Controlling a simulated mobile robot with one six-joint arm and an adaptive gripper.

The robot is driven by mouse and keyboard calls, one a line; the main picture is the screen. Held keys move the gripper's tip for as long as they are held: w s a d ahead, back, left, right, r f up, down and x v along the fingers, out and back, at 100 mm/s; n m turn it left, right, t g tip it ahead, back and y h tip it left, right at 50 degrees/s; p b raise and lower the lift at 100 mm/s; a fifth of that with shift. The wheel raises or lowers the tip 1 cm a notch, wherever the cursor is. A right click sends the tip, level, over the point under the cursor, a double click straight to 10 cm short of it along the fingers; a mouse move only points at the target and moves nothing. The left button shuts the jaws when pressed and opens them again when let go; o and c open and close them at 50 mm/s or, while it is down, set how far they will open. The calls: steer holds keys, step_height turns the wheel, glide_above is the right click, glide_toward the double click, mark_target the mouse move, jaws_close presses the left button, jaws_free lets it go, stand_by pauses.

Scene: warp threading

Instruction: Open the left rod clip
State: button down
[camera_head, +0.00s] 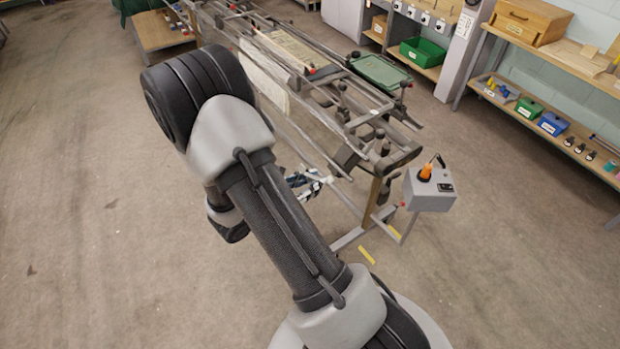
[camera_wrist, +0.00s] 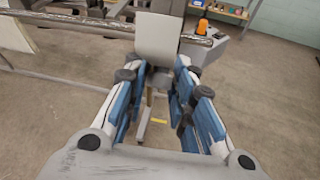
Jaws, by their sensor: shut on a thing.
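The left rod clip appears to be the light grey block (camera_wrist: 157,38) on the rod at the top middle of the wrist view. My gripper (camera_wrist: 160,72) has blue and white fingers on both sides of the clip's lower end and is shut on it. The exact contact is partly hidden by the dark fingertips. In the head view my gripper (camera_head: 308,183) shows only in part, below the near end of the loom (camera_head: 345,160), and the clip cannot be made out there.
The rod (camera_wrist: 75,22) runs across the wrist view. A grey control box (camera_head: 430,190) with an orange knob stands right of the loom's near end. Shelves (camera_head: 545,115) with small bins line the right wall. The floor at left and front is clear.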

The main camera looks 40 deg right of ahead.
steer(key=shift+w, duration=0.2)
steer(key=c, duration=1.4)
jaws_free()
steer(key=shift+s, duration=0.1)
steer(key=shift+a, duration=0.15)
steer(key=v, duration=1.2)
